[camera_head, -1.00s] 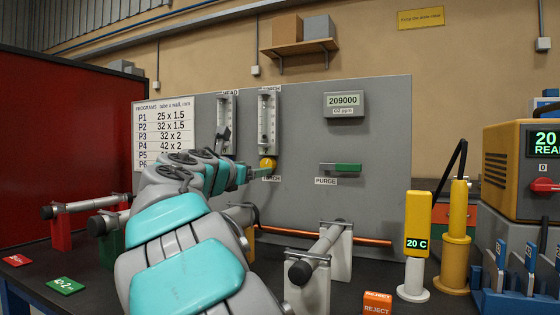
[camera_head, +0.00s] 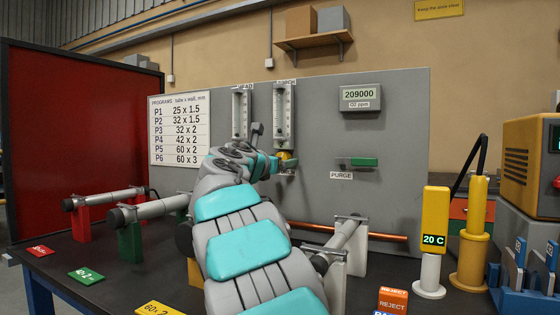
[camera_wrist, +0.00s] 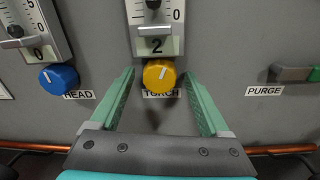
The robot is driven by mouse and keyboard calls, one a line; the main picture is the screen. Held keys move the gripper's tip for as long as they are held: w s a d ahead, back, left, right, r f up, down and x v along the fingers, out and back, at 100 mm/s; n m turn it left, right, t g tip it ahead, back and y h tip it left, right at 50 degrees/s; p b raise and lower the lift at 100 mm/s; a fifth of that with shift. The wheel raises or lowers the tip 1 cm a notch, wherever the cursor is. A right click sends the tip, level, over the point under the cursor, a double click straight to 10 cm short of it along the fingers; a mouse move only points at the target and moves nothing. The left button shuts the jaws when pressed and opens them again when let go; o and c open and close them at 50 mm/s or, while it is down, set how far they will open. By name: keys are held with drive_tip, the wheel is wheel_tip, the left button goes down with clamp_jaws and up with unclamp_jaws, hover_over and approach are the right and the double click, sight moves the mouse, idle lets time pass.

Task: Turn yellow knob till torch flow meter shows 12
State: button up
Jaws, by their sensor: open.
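The yellow knob (camera_wrist: 159,76) sits on the grey panel below the torch flow meter (camera_wrist: 155,22), with the label TORCH under it. The white mark on the knob points up and a little right. The plate under the meter's tube reads 2. In the head view the yellow knob (camera_head: 287,157) is partly hidden by my arm, and the torch flow meter (camera_head: 284,110) stands above it. My gripper (camera_wrist: 157,90) is open, with one green finger on each side of the yellow knob. Gaps show between the fingers and the knob.
A blue knob (camera_wrist: 59,78) labelled HEAD, under its own meter (camera_wrist: 28,28), is left of my gripper. The PURGE lever (camera_wrist: 292,74) is to the right. Tubes on stands and a yellow 20 C device (camera_head: 434,225) stand on the bench below.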

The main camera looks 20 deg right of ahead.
drive_tip(key=shift+c, duration=0.4)
clamp_jaws()
drive_tip(key=shift+m, duration=2.3)
drive_tip(key=shift+o, duration=0.4)
unclamp_jaws()
drive_tip(key=b+v, duration=0.1)
drive_tip(key=v, duration=0.7)
